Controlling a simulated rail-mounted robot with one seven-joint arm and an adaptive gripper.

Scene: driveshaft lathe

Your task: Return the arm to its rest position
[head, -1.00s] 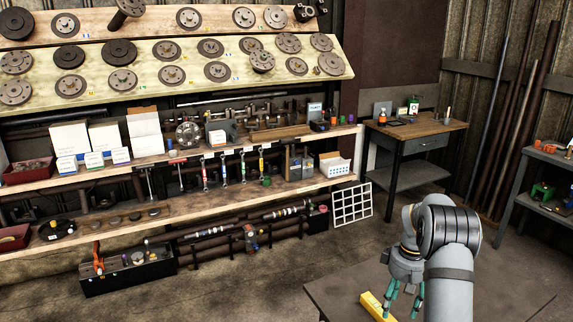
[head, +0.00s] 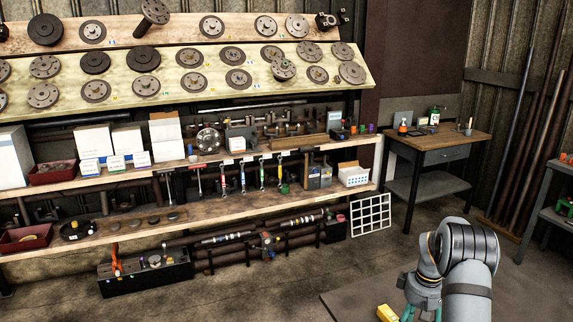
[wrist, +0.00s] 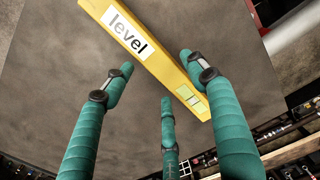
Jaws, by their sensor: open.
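My gripper (wrist: 160,85) has teal fingers and is open and empty in the wrist view. The fingers are spread, with a yellow level (wrist: 150,50) labelled "level" showing just beyond them. The level lies on a dark grey table top (wrist: 60,60). In the head view my arm is at the lower right, and the end of the yellow level (head: 387,313) shows at the bottom edge. Only the upper parts of the teal fingers (head: 408,312) show there; the fingertips are cut off by the frame.
A long wooden shelf (head: 110,229) with tools and boxes runs along the left wall, below boards of round flanges. A wooden side table (head: 447,139) stands at the back right. A white grid rack (head: 370,214) leans near the shelf. The floor between is clear.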

